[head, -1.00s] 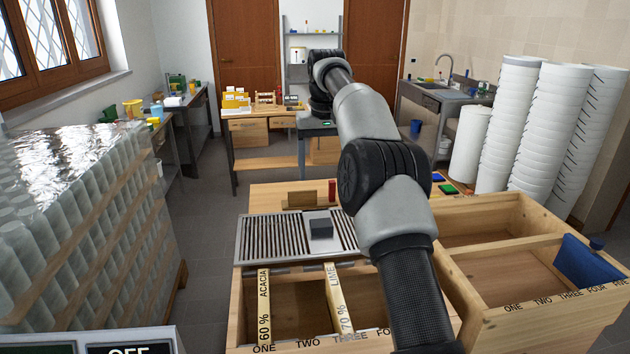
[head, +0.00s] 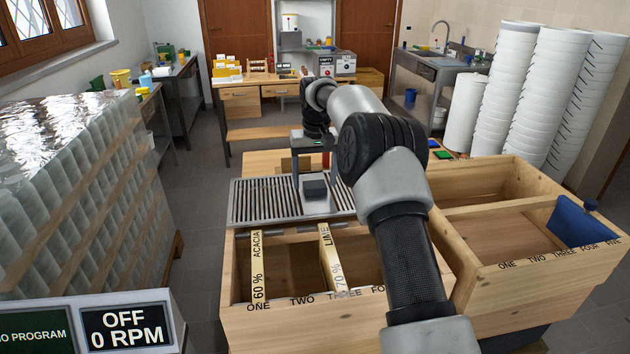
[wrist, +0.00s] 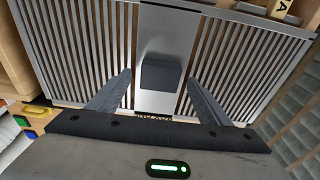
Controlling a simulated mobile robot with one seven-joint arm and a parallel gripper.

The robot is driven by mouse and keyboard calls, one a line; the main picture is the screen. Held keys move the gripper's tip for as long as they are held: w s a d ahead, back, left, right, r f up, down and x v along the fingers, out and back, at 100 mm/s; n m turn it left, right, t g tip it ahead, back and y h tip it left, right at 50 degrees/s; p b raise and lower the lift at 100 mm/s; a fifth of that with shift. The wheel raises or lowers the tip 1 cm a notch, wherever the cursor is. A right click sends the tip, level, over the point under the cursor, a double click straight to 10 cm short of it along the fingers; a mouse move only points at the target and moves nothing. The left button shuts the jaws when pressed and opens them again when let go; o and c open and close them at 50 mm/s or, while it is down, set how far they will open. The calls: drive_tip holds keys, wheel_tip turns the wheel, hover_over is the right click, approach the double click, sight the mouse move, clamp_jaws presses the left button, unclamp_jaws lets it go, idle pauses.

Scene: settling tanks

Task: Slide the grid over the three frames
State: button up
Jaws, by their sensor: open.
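The grid (head: 262,199) is a slotted metal panel with a dark block handle (head: 315,188) on its solid middle strip. It lies at the far end of the left wooden box (head: 330,325), behind the frames. Two frames show in that box, one marked ACACIA 60 % (head: 257,268) and one marked LIME 70 % (head: 328,258); a third is not visible, and my arm hides the box's right part. My gripper (wrist: 150,92) is open over the grid, its fingers on either side of the handle (wrist: 161,75).
A second wooden box (head: 500,235) stands to the right with a blue panel (head: 583,222) in it. Stacked white buckets (head: 508,90) stand behind it. A wrapped stack of jars (head: 75,190) fills the left. Slots ONE and TWO label the front rim.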

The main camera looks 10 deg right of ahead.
sight(320, 210)
drive_tip(key=shift+f, duration=0.4)
drive_tip(key=shift+c, duration=0.4)
drive_tip(key=c, duration=1.4)
drive_tip(key=s+b, duration=0.3)
drive_tip(key=b, duration=0.1)
drive_tip(key=shift+f+b, duration=0.1)
drive_tip(key=shift+b, duration=0.25)
drive_tip(key=s+b, duration=0.5)
drive_tip(key=shift+s+b, duration=2.3)
drive_tip(key=shift+s, duration=0.9)
drive_tip(key=shift+s+b, duration=2)
drive_tip(key=shift+s, duration=2.25)
drive_tip(key=shift+r, duration=0.2)
